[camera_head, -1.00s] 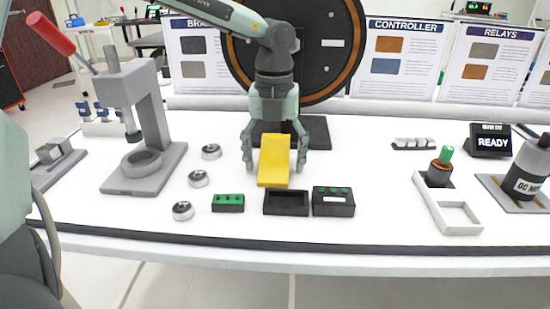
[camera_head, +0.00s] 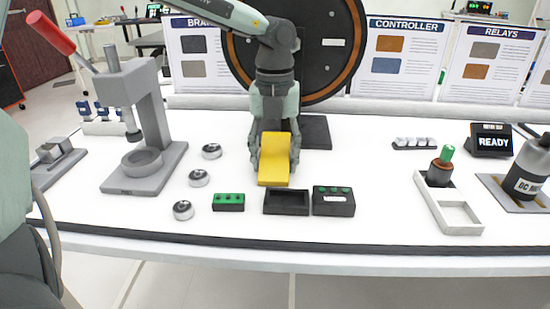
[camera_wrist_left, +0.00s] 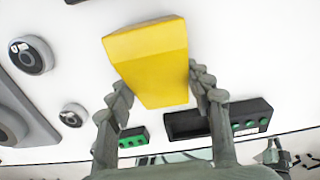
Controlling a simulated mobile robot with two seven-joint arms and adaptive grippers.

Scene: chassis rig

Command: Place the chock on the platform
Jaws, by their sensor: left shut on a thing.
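The yellow chock (camera_head: 274,170), a wedge-shaped block, stands on the white table in front of the large dark disc. It fills the upper middle of the left wrist view (camera_wrist_left: 155,65). My left gripper (camera_head: 275,157) reaches down over it from behind, with one finger on each side, shut on it. The fingers also flank the chock in the left wrist view (camera_wrist_left: 158,90). A flat dark base (camera_head: 316,132) lies under the disc, behind the gripper and partly hidden by it; I cannot tell whether it is the platform. My right gripper is not in view.
A black open tray (camera_head: 286,202), a black box with green tops (camera_head: 333,201) and a green block (camera_head: 228,202) sit close in front of the chock. Round metal parts (camera_head: 199,178) and a grey press (camera_head: 145,125) stand left. The table to the right is clear up to a white tray (camera_head: 460,220).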

